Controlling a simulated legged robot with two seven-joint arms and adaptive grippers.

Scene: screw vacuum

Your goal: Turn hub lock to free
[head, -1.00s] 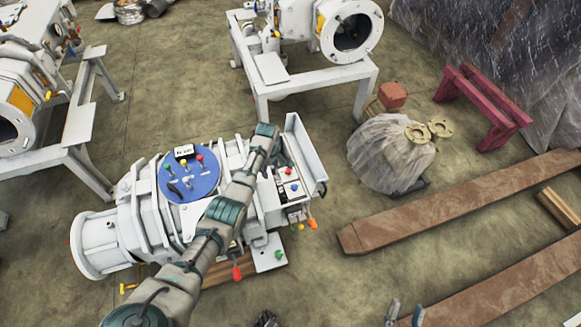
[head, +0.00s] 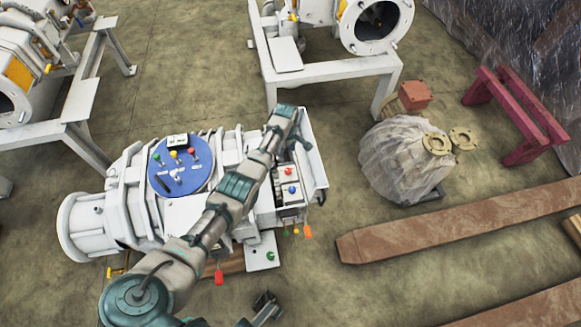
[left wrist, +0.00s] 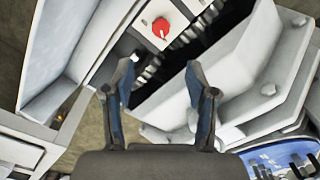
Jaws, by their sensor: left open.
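A white machine (head: 140,205) lies on its side at centre left. On top is a blue round plate (head: 182,172) with small coloured knobs and a black handle; part of it shows at the lower right of the left wrist view (left wrist: 290,160). My left gripper (left wrist: 160,85) is open and empty above a dark ribbed gap. A red knob (left wrist: 160,28) on a white panel shows beyond its tips. My right gripper (head: 266,303) is partly visible at the bottom.
White frames with similar machines stand at the back (head: 330,75) and left (head: 75,120). A plastic-wrapped bundle (head: 400,160), a maroon stand (head: 520,120) and rusty beams (head: 450,225) lie to the right. Bare floor separates the machine from the bundle.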

